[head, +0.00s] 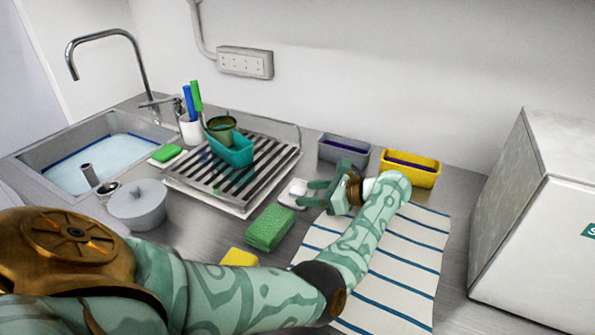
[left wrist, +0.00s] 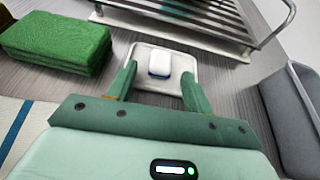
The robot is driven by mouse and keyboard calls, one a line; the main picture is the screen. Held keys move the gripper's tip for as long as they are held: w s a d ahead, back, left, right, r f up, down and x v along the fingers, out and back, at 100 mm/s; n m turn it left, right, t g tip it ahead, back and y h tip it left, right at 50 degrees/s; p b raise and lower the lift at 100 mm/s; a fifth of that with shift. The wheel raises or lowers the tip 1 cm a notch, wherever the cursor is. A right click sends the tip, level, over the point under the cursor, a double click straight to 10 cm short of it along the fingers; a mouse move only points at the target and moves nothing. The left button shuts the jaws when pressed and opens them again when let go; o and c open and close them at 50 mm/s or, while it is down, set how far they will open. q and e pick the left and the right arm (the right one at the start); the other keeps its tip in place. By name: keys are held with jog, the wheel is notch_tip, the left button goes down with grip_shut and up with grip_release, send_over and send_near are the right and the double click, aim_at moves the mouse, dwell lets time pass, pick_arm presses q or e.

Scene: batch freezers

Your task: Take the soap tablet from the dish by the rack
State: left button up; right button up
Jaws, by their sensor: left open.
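The soap tablet (left wrist: 160,62) is white with a bluish lower edge and lies on a small pale square dish (left wrist: 138,54) in the left wrist view. In the head view the dish (head: 287,199) sits just right of the drying rack (head: 180,190). My left gripper (head: 309,192) is open; in the left wrist view its two green fingers (left wrist: 158,78) point at the soap, reaching over the dish's near part on either side. The soap sits between and slightly beyond the fingertips, apart from them. My right gripper is not in view.
A green sponge block (head: 270,228) lies in front of the dish. A grey bin (head: 343,152) and a yellow bin (head: 411,170) stand behind. A striped towel (head: 410,262) covers the counter to the right.

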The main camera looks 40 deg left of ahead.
pick_arm(q)
jog(key=c, duration=1.1)
jog(key=shift+o, duration=0.2)
jog(key=shift+a, duration=0.1)
